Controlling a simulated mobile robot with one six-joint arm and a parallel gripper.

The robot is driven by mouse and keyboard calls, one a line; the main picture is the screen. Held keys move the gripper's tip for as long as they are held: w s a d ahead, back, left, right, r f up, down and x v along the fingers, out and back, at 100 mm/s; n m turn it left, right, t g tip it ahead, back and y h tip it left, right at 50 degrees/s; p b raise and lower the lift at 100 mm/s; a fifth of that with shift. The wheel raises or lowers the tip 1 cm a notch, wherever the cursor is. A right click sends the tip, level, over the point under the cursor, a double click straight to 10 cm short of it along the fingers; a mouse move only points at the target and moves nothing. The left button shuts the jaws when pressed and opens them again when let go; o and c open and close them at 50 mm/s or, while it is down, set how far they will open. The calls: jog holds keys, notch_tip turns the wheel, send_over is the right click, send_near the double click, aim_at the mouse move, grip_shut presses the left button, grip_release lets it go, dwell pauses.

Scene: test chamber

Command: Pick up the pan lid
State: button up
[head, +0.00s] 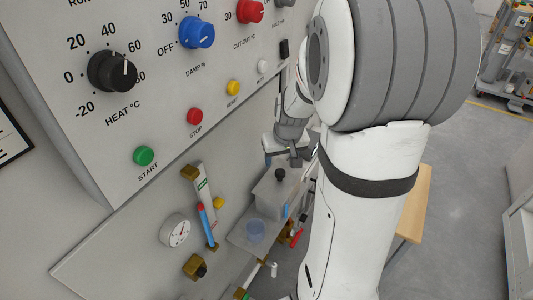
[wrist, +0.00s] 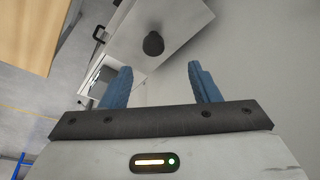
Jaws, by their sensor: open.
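The pan lid (head: 268,187) appears as a grey, flat, square-edged top with a black knob (head: 280,174), on a grey box-like pan below the control panel. In the wrist view the black knob (wrist: 153,43) stands up from the pale grey lid surface (wrist: 180,22), beyond the fingertips and between their lines. My gripper (wrist: 160,76) has two blue fingers spread wide apart with nothing between them. In the head view my gripper (head: 283,158) is just above the knob, apparently apart from it. The pan's lower part is partly hidden.
The control panel (head: 150,100) with knobs and buttons rises close on the left. A gauge (head: 175,231) and a red-and-blue tube (head: 206,222) are on the wall. A wooden table (head: 418,205) stands right, behind my arm.

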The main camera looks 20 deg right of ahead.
aim_at(280, 172)
jog(key=f, duration=0.2)
jog(key=w+d+f, duration=0.1)
jog(key=shift+f, duration=0.15)
jog(key=x, duration=0.5)
jog(key=shift+s, duration=0.1)
jog(key=c, duration=1.2)
